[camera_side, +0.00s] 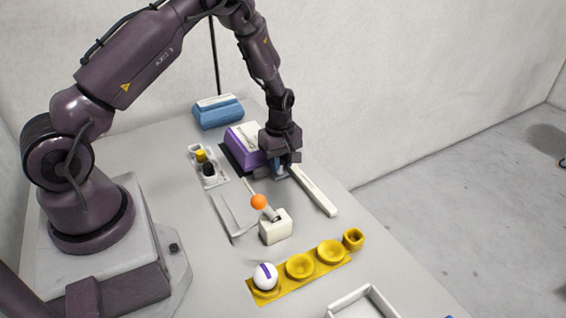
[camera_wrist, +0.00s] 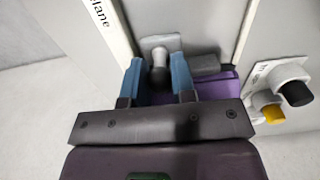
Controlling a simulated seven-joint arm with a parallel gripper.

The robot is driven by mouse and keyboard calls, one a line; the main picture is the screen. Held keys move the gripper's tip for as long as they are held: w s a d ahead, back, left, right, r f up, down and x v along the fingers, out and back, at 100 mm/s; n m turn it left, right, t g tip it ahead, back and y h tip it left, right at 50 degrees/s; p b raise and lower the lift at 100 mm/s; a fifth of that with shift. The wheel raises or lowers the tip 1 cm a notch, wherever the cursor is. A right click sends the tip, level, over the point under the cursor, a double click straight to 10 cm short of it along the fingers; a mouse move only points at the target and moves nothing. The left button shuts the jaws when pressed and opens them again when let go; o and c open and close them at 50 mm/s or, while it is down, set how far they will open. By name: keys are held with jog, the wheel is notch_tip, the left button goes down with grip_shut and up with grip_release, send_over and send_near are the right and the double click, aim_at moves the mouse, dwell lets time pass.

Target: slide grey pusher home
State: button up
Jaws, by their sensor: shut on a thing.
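The grey pusher (camera_wrist: 162,41) shows in the wrist view as a light grey plate with a darker grey rounded knob. My gripper (camera_wrist: 156,72) has its two blue fingers on either side of that knob and is shut on it. In the side view my gripper (camera_side: 281,173) is low over the table, just right of the purple box and at the far end of the white lane bar (camera_side: 313,190). The pusher is mostly hidden behind the fingers there. The lane bar also shows at the left of the wrist view (camera_wrist: 98,20).
The purple box (camera_side: 239,139) stands close beside my gripper. A button panel (camera_side: 209,178), a grey rail (camera_side: 229,218) and a cream block (camera_side: 275,227) with an orange-balled lever are near. A yellow tray (camera_side: 282,289) holds a purple-striped white egg (camera_side: 265,275).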

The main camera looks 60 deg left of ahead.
jog(key=shift+d, duration=7.75)
jog(key=o, duration=0.4)
jog(key=shift+d, duration=0.1)
jog(key=shift+c, duration=0.2)
jog(key=o, duration=0.4)
notch_tip(320, 180, up, 6)
notch_tip(320, 180, up, 9)
jog(key=shift+f, duration=0.15)
